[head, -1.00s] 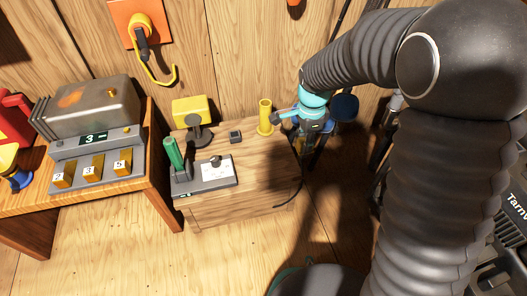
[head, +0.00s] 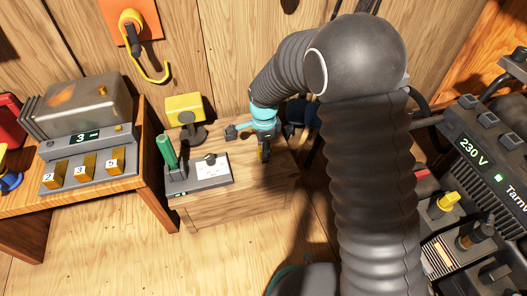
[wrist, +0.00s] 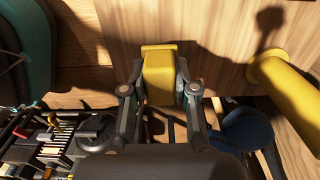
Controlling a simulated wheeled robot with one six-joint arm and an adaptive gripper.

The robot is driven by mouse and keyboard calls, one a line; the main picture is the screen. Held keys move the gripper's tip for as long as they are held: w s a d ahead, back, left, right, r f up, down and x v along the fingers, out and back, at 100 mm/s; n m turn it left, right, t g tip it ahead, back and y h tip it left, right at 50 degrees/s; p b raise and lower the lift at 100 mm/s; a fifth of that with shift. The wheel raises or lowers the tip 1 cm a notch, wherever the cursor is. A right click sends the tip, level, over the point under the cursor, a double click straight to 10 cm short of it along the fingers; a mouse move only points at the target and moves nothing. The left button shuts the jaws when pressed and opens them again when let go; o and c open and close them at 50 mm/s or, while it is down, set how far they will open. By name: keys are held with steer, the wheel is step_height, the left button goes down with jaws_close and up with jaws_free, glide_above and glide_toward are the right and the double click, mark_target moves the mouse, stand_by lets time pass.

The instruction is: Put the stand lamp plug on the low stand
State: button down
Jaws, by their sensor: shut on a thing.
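My gripper (head: 264,152) is over the right part of the low wooden stand (head: 235,196) in the head view. In the wrist view its two fingers (wrist: 159,88) are shut on a yellow block-shaped plug (wrist: 158,70), which I take for the stand lamp plug. The stand's wooden top (wrist: 215,40) shows behind the plug. I cannot tell whether the plug touches it. A yellow cylinder (wrist: 287,82) stands to the right of the gripper in the wrist view; my arm hides it in the head view.
A yellow lamp (head: 185,107) on a dark base, and a grey plate with a green handle (head: 167,151), stand on the left part of the stand. A bench with a metal box (head: 75,105) is farther left. A power unit (head: 470,150) with plugs is at right.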

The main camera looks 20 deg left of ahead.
steer(key=shift+f, duration=0.55)
steer(key=shift+f, duration=0.1)
steer(key=c, duration=0.9)
jaws_free()
step_height(320, 180, up, 12)
steer(key=shift+p, duration=0.95)
